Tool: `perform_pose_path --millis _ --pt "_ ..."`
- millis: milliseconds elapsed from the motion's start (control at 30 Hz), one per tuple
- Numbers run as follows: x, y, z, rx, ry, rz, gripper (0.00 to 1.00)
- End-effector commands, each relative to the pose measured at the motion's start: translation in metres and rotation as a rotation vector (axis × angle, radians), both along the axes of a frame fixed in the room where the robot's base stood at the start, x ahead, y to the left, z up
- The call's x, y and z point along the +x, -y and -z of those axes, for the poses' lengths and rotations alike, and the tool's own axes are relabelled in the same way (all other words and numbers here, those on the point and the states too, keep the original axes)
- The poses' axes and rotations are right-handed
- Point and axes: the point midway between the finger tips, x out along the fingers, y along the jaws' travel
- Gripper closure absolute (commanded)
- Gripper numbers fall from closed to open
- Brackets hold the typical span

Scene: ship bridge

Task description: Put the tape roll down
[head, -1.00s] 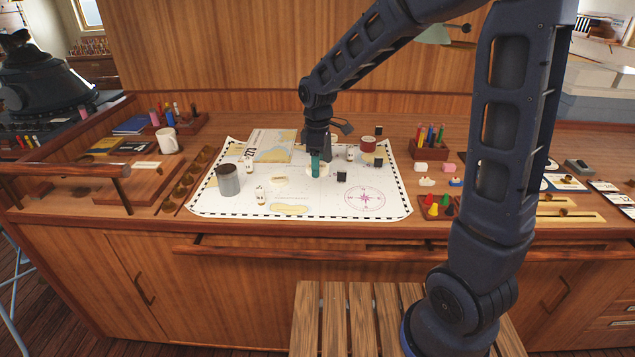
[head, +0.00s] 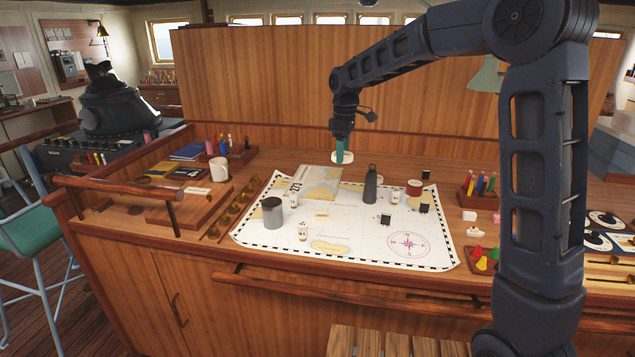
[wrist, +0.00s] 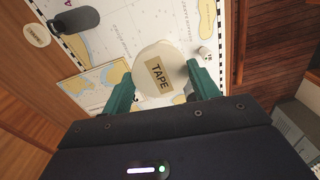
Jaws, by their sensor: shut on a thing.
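The tape roll is a round cream disc with a tan label reading TAPE; it fills the space between the two teal fingers in the wrist view (wrist: 172,58). My gripper (wrist: 163,85) is shut on its sides. In the head view, my gripper (head: 340,150) points down toward the back of the desk, behind the chart, with the pale roll (head: 343,158) at its fingertips. The roll looks held above the surface, but its exact height is hard to tell. The white chart (head: 345,232) lies on the wooden desk.
A dark grey bottle (head: 370,184) stands just right of the gripper. A folded map (head: 318,181) lies nearer than the roll. The wooden panel (head: 290,90) rises behind.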

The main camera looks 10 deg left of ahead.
Motion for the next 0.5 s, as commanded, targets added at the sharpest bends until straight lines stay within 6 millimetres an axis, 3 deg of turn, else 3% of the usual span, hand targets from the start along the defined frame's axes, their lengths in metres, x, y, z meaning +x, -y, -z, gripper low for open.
perform_pose_path --millis 100,500 --pt "0.034 -0.020 -0.006 0.002 -0.001 0.000 0.62" --pt "0.133 -0.072 -0.015 0.004 -0.002 0.005 0.62"
